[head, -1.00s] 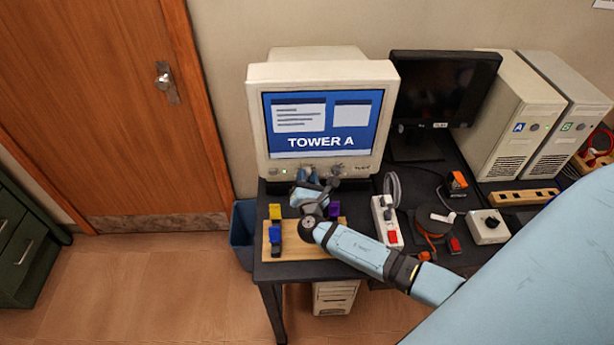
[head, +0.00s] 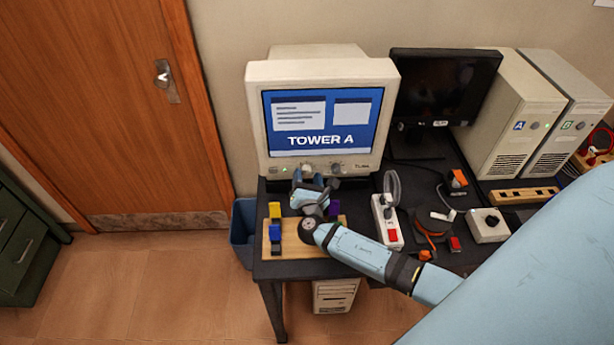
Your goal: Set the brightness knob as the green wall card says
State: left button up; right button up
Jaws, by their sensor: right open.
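A beige CRT monitor (head: 392,75) stands on the desk's left part with its screen lit, showing blue with "TOWER A". Small knobs sit on its lower bezel; one knob (head: 337,166) shows right of my gripper. I cannot tell which is the brightness knob, and no marks are readable. My right gripper (head: 310,174) is open, just in front of the lower bezel, with its fingers pointing toward the monitor. Its fingers hide part of the knob row, and contact cannot be told. No green wall card is in view. My left gripper is not in view.
A wooden board (head: 290,247) with yellow, blue and purple pieces lies under my right wrist. A power strip (head: 387,222), dark monitor (head: 445,95), cable reel (head: 432,222) and two computer towers (head: 513,115) stand to the right. A blue bin (head: 241,235) is beside the desk.

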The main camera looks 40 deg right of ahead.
jog(key=b+v, duration=0.2)
jog(key=v, duration=1.1)
